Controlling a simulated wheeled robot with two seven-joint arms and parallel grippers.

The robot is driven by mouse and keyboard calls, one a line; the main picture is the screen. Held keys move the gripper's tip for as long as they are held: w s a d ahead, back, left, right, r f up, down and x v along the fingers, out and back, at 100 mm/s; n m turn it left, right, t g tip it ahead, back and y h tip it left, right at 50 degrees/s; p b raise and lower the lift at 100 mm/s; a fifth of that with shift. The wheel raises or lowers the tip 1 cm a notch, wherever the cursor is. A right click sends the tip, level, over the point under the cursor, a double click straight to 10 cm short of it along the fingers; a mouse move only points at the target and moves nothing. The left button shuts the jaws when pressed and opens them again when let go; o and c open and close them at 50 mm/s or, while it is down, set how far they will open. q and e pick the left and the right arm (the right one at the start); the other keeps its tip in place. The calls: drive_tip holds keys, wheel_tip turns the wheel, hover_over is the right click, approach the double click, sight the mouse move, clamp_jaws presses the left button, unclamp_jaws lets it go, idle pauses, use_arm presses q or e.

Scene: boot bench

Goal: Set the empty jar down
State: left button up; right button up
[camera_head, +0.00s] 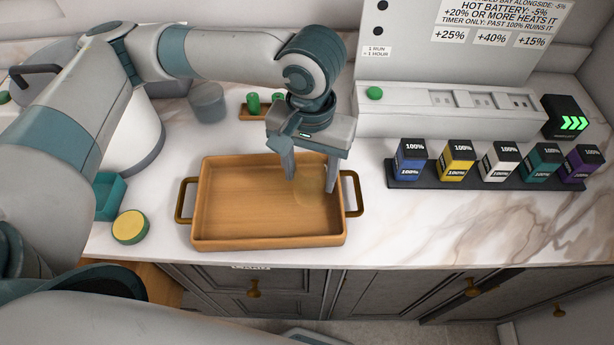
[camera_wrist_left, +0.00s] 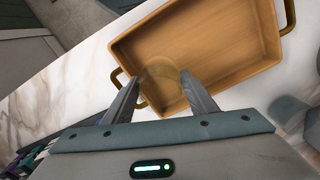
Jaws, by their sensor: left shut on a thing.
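The empty jar (camera_head: 312,182) is a clear, see-through vessel, faint against the wood. My left gripper (camera_head: 314,178) is shut on it, one finger on each side, over the right part of a wooden tray (camera_head: 220,238). I cannot tell whether the jar touches the tray floor. My right gripper is not in view.
The tray has brass handles and looks otherwise empty. A yellow-topped round item (camera_head: 130,227) and a teal box (camera_head: 108,195) stand left of it. Several labelled batteries (camera_head: 500,160) stand in a dark rack at right. A panel with a green button (camera_head: 374,93) is behind. Counter between tray and rack is clear.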

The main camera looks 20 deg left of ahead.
use_arm(q)
drive_tip(key=shift+w+a+f, duration=0.35)
drive_tip(key=shift+w+a, duration=0.05)
drive_tip(key=shift+w, duration=0.1)
drive_tip(key=shift+f+p, duration=0.3)
drive_tip(key=shift+f, duration=0.3)
drive_tip(key=shift+f+p, duration=0.3)
drive_tip(key=shift+f, duration=1.1)
drive_tip(key=shift+f, duration=0.15)
drive_tip(key=o, duration=1.2)
